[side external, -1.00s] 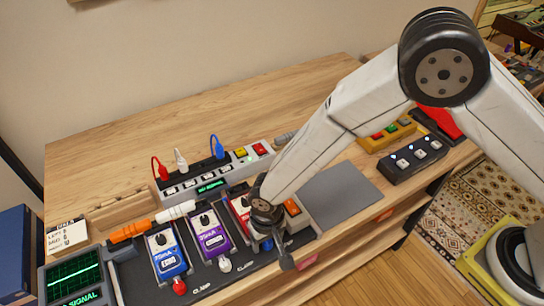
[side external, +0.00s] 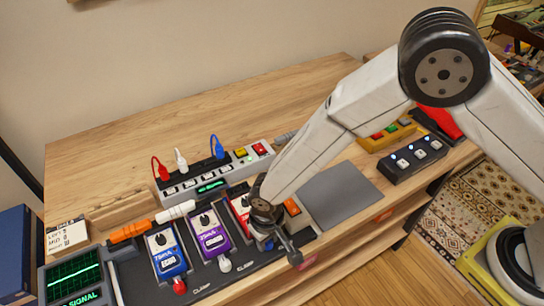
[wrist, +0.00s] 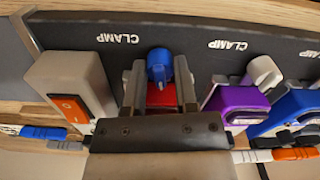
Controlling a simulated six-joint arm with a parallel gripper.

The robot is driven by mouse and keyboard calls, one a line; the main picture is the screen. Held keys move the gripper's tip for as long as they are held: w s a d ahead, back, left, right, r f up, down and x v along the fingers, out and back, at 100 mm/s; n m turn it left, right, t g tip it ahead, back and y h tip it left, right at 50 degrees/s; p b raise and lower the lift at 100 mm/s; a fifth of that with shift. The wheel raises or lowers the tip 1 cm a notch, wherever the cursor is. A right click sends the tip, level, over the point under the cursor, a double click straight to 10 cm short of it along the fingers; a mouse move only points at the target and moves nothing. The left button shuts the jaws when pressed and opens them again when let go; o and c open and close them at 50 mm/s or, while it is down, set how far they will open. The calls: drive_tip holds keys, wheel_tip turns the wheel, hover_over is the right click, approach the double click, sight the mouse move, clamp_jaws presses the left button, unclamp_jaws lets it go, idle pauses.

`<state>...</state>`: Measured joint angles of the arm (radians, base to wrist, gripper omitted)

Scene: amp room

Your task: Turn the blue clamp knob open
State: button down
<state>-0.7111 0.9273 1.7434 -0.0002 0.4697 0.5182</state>
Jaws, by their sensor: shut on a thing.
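The blue clamp knob (wrist: 160,66) sits between the two fingers of my gripper (wrist: 160,84) in the wrist view, at the front end of a red pedal (wrist: 160,96). My gripper is shut on the knob. In the side external view my gripper (side external: 279,245) is low over the front of the pedal board (side external: 213,281), and a little blue of the knob (side external: 267,244) shows beside it. The arm hides much of the red pedal (side external: 240,206) there.
A purple pedal (side external: 210,238) with a white knob (side external: 224,265) and a blue pedal (side external: 168,255) with a red knob (side external: 180,287) stand to the left. A grey box with an orange switch (wrist: 70,107) is close beside my gripper. A power strip (side external: 212,180) lies behind.

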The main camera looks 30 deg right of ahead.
drive_tip(key=n, duration=1.1)
drive_tip(key=shift+s+n, duration=0.1)
drive_tip(key=shift+n, duration=0.2)
drive_tip(key=n, duration=0.4)
idle(0.4)
drive_tip(key=shift+c, duration=1.9)
unclamp_jaws()
drive_tip(key=shift+m, duration=0.3)
